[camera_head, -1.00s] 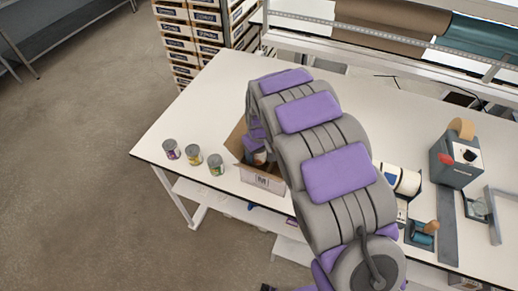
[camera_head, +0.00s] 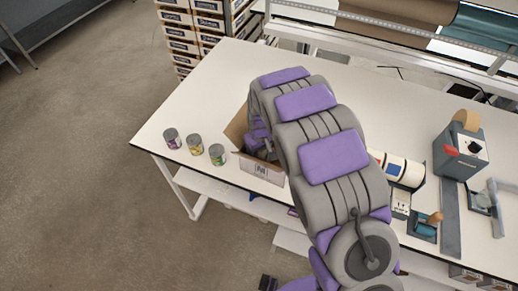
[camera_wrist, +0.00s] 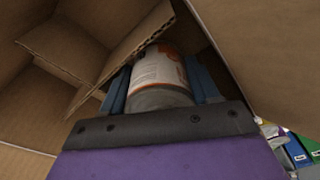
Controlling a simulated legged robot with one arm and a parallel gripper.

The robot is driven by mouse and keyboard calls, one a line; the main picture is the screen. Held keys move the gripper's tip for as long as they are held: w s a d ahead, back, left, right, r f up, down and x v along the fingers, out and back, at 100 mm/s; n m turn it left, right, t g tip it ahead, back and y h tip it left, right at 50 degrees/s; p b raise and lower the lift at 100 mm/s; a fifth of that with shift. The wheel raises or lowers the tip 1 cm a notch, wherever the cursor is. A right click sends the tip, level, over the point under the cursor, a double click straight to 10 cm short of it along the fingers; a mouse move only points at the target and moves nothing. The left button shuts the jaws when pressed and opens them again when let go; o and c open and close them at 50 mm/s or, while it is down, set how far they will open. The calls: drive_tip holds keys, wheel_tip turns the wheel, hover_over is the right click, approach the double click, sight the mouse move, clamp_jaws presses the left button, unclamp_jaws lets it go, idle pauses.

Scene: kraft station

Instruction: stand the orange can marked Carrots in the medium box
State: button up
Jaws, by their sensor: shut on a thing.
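In the wrist view my gripper (camera_wrist: 160,96) is shut on the orange can (camera_wrist: 158,70), a white-and-orange labelled can with a grey metal end toward me. The can is between the two blue fingers, inside the cardboard box (camera_wrist: 225,35), with brown walls and flaps around it. Whether the can touches the box floor cannot be told. In the head view the open box (camera_head: 262,170) stands near the table's front edge.
Three other cans, purple (camera_head: 172,138), yellow (camera_head: 195,144) and green (camera_head: 218,155), stand on the white table (camera_head: 215,100) left of the box. A tape dispenser (camera_head: 458,150) and label rolls (camera_head: 398,168) are on the right. The table's back left is clear.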

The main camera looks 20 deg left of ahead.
drive_tip(key=o, duration=1.2)
drive_tip(key=shift+d, duration=0.15)
drive_tip(key=shift+r, duration=0.15)
wheel_tip(320, 180, up, 16)
drive_tip(key=p, duration=0.3)
idle(0.7)
idle(0.3)
